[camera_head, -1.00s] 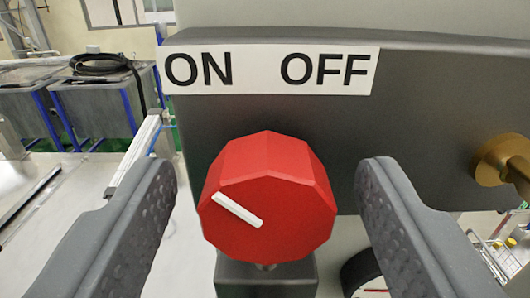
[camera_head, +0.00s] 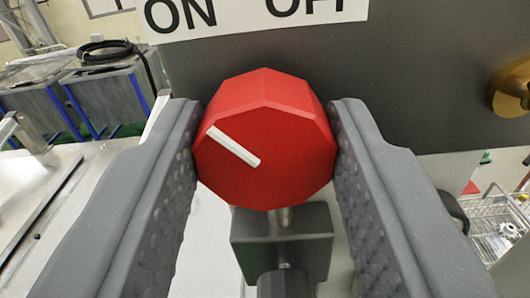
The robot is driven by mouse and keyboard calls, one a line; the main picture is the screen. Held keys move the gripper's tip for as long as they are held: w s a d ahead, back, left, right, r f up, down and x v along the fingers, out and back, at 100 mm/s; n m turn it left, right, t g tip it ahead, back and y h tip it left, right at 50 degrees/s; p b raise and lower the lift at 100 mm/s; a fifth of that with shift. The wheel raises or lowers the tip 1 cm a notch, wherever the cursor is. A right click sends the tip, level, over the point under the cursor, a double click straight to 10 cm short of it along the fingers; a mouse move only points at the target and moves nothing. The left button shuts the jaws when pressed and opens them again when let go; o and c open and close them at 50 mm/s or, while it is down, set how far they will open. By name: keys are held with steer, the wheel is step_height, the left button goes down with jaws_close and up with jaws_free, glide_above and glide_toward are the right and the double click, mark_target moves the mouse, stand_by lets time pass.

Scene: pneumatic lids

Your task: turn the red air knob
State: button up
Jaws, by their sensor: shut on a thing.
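The red air knob (camera_head: 275,165) is a faceted red knob in the middle of the head camera view. A white pointer bar (camera_head: 233,146) on its face slants up to the left, toward the ON side. My gripper (camera_head: 266,160) is shut on the knob, with one grey padded finger against its left side and the other against its right. The white ON/OFF label (camera_head: 245,12) is above the knob, its top cut off by the picture edge. A dark square block (camera_head: 283,245) sits below the knob.
A dark panel (camera_head: 420,90) lies behind the knob. A brass fitting (camera_head: 511,88) sticks out at the right. A metal work surface (camera_head: 50,205) is at the left, with grey bins (camera_head: 95,95) behind it. A wire basket (camera_head: 500,215) is at the lower right.

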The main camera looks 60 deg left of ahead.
steer(key=m+p, duration=0.1)
steer(key=m, duration=0.4)
steer(key=shift+r, duration=0.2)
steer(key=m+p, duration=0.3)
steer(key=m, duration=0.1)
steer(key=shift+m, duration=0.4)
steer(key=m+p, duration=0.3)
steer(key=m, duration=0.1)
steer(key=shift+w+d, duration=0.1)
steer(key=shift+w, duration=0.05)
steer(key=shift+f+m+p, duration=0.25)
steer(key=shift+m+p, duration=0.65)
steer(key=shift+m, duration=0.5)
steer(key=shift+f, duration=0.1)
steer(key=o, duration=1)
steer(key=shift+w, duration=0.15)
